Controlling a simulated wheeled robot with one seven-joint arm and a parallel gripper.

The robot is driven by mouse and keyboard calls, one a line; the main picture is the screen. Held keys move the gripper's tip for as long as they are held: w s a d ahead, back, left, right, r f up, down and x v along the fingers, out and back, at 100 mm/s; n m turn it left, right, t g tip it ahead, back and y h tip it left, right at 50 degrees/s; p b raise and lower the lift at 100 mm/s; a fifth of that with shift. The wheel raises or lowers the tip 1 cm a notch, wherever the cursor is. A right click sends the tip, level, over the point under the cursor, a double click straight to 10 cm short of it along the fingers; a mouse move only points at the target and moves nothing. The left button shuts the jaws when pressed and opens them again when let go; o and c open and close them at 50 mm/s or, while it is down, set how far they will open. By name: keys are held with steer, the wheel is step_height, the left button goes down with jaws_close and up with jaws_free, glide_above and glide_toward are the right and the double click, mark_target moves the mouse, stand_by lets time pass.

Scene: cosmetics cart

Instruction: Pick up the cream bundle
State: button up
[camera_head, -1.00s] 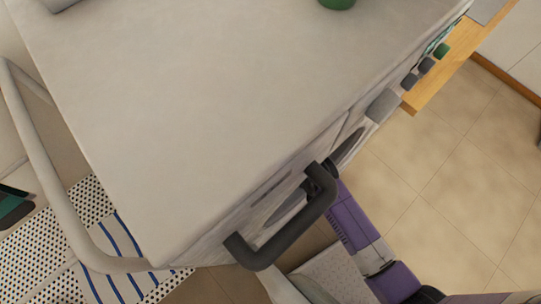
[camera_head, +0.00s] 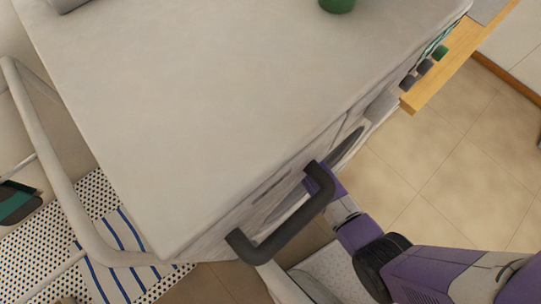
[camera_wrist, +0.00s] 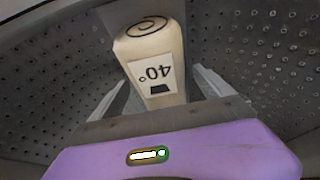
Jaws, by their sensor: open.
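The cream bundle (camera_wrist: 152,50) shows in the wrist view as a pale block with a spiral on its end and a label reading 40°. It sits in a dark perforated drum (camera_wrist: 240,50). My gripper (camera_wrist: 160,84) is open, with one pale finger on each side of the bundle's near part. I cannot tell whether the fingers touch it. In the head view the bundle is hidden, and my purple arm reaches in at the front of the white appliance, under its top edge, with the fingers out of sight.
The white appliance (camera_head: 200,110) has a black bar handle (camera_head: 283,222) at its front. A green object (camera_head: 337,5) stands on its top. A wooden edge (camera_head: 455,62) lies to the right. A pale tubular frame (camera_head: 45,170) and patterned cloth (camera_head: 115,240) are at left.

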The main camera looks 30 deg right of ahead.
steer(key=shift+w+f, duration=0.2)
steer(key=shift+f, duration=0.35)
steer(key=shift+c, duration=0.4)
steer(key=c, duration=1.5)
steer(key=shift+c, duration=0.3)
steer(key=shift+r, duration=0.15)
